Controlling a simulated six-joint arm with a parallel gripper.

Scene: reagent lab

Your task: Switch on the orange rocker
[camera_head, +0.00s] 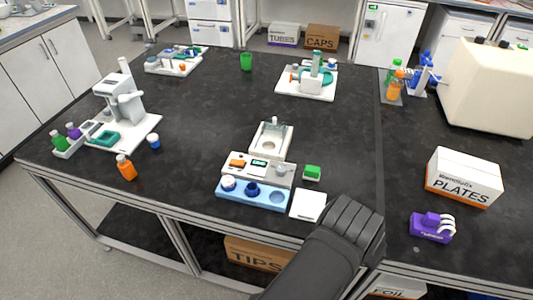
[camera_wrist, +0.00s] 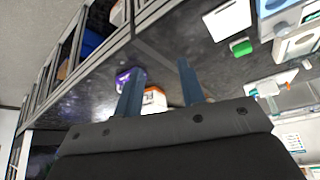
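The orange rocker (camera_head: 237,162) sits on the white front panel of a small bench device (camera_head: 270,172), left of a dark display with green digits. From this view I cannot tell which way the rocker is tipped. My gripper shows in the wrist view (camera_wrist: 159,82) with two blue-grey fingers spread apart and nothing between them. In the head view my dark wrist is to the right of and nearer than the device, and its fingers are hidden. The device lies partly at the upper right of the wrist view; the rocker is not discernible there.
A blue tray (camera_head: 264,204) with round pots lies before the device. A green block (camera_head: 312,172) and white pad (camera_head: 308,205) are at its right. The bench behind the device is mostly clear.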

